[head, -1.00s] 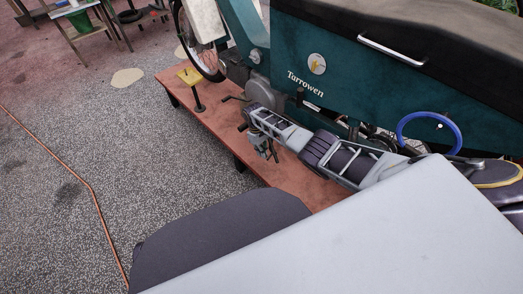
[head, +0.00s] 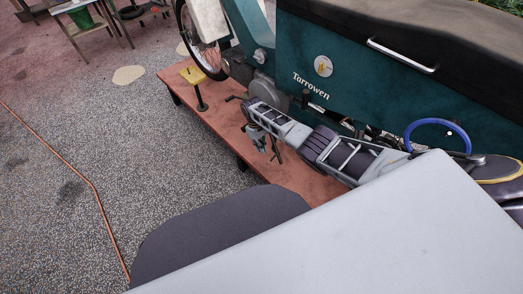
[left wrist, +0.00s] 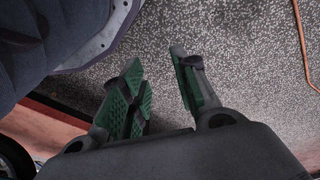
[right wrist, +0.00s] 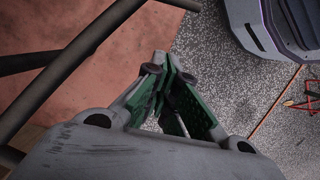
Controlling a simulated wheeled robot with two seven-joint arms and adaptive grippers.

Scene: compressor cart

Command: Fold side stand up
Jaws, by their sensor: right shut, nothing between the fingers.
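My right gripper (head: 267,148) is low beside the bike, over the platform's near edge. In the right wrist view its green-padded fingers (right wrist: 165,72) are shut with nothing between them. Dark tubes (right wrist: 70,50) cross the left of that view, apart from the fingers. I cannot tell whether one is the side stand. A small dark lever (head: 233,98) shows beside the bike's lower body. My left gripper (left wrist: 150,72) is open and empty above the speckled ground.
A yellow-topped post (head: 191,73) stands on the platform near the front wheel (head: 205,50). A blue ring (head: 412,130) hangs at the bike's right. An orange hose (head: 85,185) lies on the ground at left. A work table (head: 72,10) is far back. The ground at left is mostly clear.

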